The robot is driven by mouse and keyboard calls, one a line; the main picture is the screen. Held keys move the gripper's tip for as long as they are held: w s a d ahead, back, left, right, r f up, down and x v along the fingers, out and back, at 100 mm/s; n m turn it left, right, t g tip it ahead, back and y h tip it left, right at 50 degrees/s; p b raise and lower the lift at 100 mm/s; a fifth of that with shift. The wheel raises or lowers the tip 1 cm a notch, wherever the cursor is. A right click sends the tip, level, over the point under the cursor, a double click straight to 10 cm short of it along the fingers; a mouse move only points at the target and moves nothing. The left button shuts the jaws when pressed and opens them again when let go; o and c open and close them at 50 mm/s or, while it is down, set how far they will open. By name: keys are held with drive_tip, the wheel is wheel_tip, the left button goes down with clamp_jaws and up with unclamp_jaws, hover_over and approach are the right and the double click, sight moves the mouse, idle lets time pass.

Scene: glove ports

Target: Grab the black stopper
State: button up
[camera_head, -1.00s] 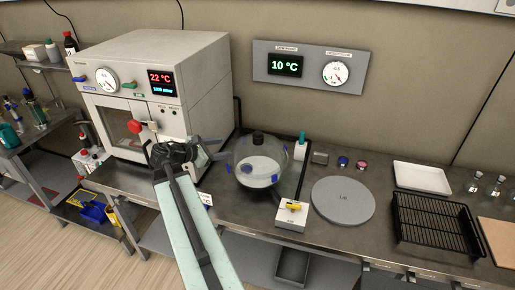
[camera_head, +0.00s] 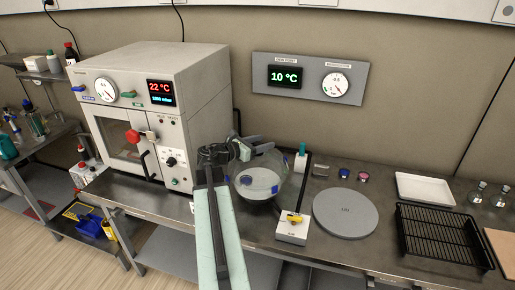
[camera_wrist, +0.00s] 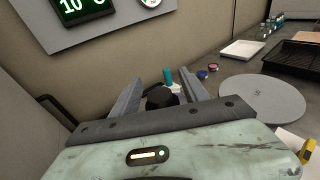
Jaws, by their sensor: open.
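The black stopper (camera_wrist: 161,97) shows in the wrist view between the two fingers, low in the gap and partly cut off by the gripper body. In the head view my gripper hides it. It tops the round clear glass vessel (camera_head: 259,186), which has blue tabs and stands on the bench. My gripper (camera_head: 260,144) is open at the top of the vessel. In the wrist view its fingers (camera_wrist: 162,79) stand on either side of the stopper, with a gap visible. I cannot tell whether either finger touches it.
A white oven (camera_head: 150,110) stands to the left. Right of the vessel are a white valve block (camera_head: 293,228) with a yellow handle and upright black rod, a teal-capped bottle (camera_head: 301,160), a round grey lid (camera_head: 345,214), a black rack (camera_head: 443,236) and a white tray (camera_head: 424,188).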

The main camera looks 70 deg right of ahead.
drive_tip(key=shift+s+d+f, duration=0.1)
drive_tip(key=shift+s+d, duration=0.1)
drive_tip(key=shift+d, duration=0.25)
clamp_jaws()
drive_tip(key=shift+a, duration=0.1)
idle(1.0)
